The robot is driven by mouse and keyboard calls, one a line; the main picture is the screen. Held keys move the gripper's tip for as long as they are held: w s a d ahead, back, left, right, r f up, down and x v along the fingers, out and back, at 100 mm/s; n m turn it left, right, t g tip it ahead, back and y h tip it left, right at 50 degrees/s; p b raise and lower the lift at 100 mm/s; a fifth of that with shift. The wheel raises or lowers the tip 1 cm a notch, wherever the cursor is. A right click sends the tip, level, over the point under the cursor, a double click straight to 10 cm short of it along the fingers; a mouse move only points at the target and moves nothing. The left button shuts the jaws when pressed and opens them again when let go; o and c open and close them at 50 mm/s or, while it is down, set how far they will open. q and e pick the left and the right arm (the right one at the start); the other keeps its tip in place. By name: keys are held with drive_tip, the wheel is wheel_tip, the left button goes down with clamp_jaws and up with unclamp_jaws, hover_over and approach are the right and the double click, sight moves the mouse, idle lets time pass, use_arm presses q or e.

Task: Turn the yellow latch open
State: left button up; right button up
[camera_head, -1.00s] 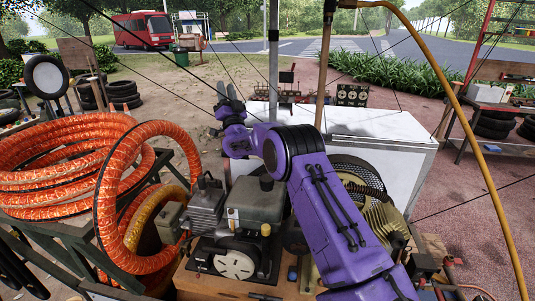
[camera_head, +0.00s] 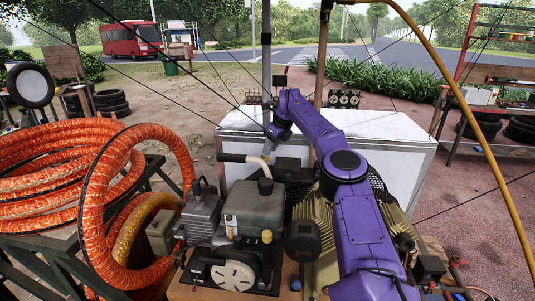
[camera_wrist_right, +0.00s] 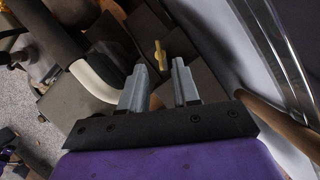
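The yellow latch (camera_wrist_right: 159,54) shows in the right wrist view as a small upright tab on a dark grey box (camera_wrist_right: 164,30). In the head view I cannot make it out. My right gripper (camera_wrist_right: 159,74) is open, with its two grey fingers apart and nothing between them. The latch lies just beyond the fingertips, roughly centred between them; I see no contact. In the head view my right arm reaches over the compressor (camera_head: 255,210), and its hand is down behind the machine, fingers not clear. My left gripper is not in view.
A cream pipe with a black sleeve (camera_wrist_right: 92,80) lies left of the fingers. A white chest (camera_head: 390,150) stands behind the compressor. Orange hose coils (camera_head: 60,160) fill the left side. A wooden post (camera_head: 321,75) and a yellow hose (camera_head: 470,125) stand near my right arm.

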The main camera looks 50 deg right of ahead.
drive_tip(key=x, duration=0.2)
drive_tip(key=shift+w+f+p, duration=0.15)
drive_tip(key=shift+f+p, duration=0.15)
drive_tip(key=shift+f, duration=0.1)
drive_tip(key=shift+w+f, duration=0.1)
drive_tip(key=shift+f, duration=0.25)
clamp_jaws()
